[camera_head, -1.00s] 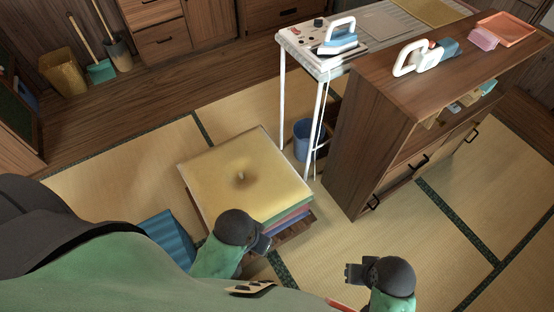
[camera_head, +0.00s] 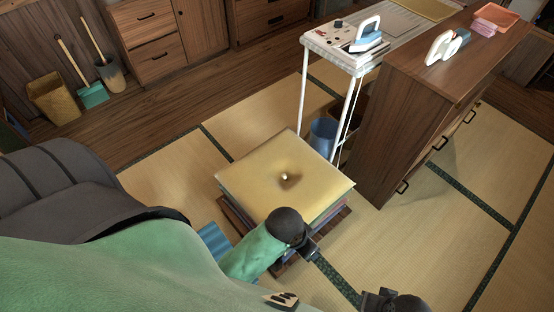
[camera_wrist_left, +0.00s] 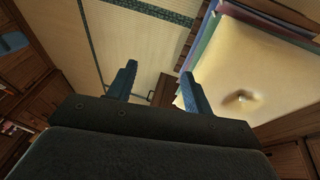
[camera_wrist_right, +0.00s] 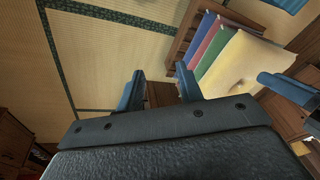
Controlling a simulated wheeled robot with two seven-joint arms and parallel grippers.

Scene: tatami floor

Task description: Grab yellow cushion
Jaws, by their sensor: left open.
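The yellow cushion (camera_head: 262,170), with a tufted dimple in its middle, lies flat on top of a stack of cushions. It also shows at the right of the left wrist view (camera_wrist_left: 270,65) and of the right wrist view (camera_wrist_right: 228,72). My left gripper (camera_head: 312,250) is open and empty beside the stack's near corner; one finger overlaps the cushion's edge in the left wrist view (camera_wrist_left: 160,80), and I cannot tell whether they touch. My right gripper (camera_head: 376,298), partly cut off at the bottom edge, is open and empty, apart from the stack, as the right wrist view (camera_wrist_right: 161,88) shows.
Blue and red cushions (camera_wrist_right: 205,40) lie under the yellow one, on a wooden base (camera_head: 338,213). A blue bin (camera_head: 322,135) and a white-legged ironing table (camera_head: 303,95) stand behind. A wooden cabinet (camera_head: 400,130) stands right. Tatami (camera_head: 400,240) right of the stack is clear.

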